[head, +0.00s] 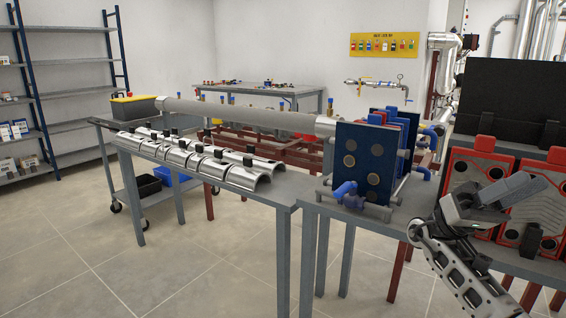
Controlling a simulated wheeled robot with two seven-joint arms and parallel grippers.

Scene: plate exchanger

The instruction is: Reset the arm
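My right arm comes in from the lower right, and my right gripper (505,195) is raised in front of the right-hand table. It is seen from an angle that hides the gap between its fingers, so whether it is open or shut is unclear. No held object can be made out. In the picture it overlaps the red-framed plates behind it. My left arm and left gripper are not in view.
A blue plate exchanger (362,165) with blue pipe fittings stands left of my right gripper. Red-framed plates (473,185) stand behind it before a dark panel (510,100). Silver half-shells (205,163) lie on the left table. Open floor (150,275) lies at the lower left.

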